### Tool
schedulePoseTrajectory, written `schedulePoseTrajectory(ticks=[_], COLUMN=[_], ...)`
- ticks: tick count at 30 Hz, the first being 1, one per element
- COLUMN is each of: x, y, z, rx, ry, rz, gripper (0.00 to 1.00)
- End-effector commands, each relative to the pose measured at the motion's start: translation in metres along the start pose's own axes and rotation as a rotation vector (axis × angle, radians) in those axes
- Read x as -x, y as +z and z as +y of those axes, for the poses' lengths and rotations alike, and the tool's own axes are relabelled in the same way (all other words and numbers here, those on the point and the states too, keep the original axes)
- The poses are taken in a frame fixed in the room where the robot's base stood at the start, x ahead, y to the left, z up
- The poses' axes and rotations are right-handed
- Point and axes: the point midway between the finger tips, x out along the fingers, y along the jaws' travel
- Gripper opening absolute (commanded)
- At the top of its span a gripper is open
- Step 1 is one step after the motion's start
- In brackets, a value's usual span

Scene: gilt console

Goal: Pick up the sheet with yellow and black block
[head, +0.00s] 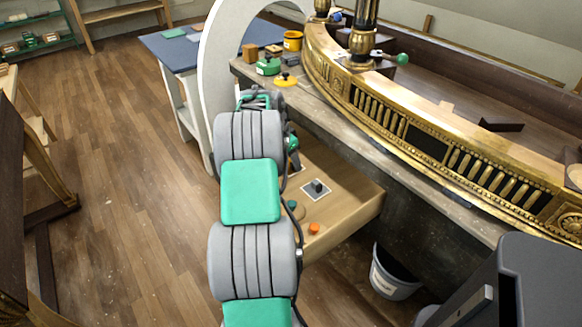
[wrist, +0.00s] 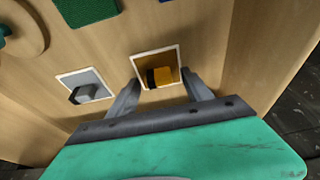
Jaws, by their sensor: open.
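The sheet with the yellow and black block (wrist: 174,57) lies on a light wooden surface in the wrist view. It is a small square with a pale border and an orange-brown middle. The yellow and black block (wrist: 161,76) stands on its lower part. My gripper (wrist: 163,86) is open, with one finger on each side of the sheet's near part. I cannot tell whether the fingers touch it. In the head view my arm hides this sheet and the gripper's tips.
Green (wrist: 86,8) and blue pieces lie beyond. The open wooden drawer (head: 345,200) sits under the gilt console (head: 440,140). A grey bucket (head: 393,278) stands below.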

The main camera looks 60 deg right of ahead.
Motion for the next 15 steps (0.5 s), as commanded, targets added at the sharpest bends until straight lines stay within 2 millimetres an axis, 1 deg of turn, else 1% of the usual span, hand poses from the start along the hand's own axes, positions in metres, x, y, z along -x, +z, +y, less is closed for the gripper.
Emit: schedulePoseTrajectory(ticks=[2,15], x=[0.0006,0.0008], y=[0.0,0.0002], z=[-0.0001,-0.0001], rx=[0.0,0.001], ry=[0.0,0.0], rz=[0.0,0.0], gripper=[0.58,0.23])
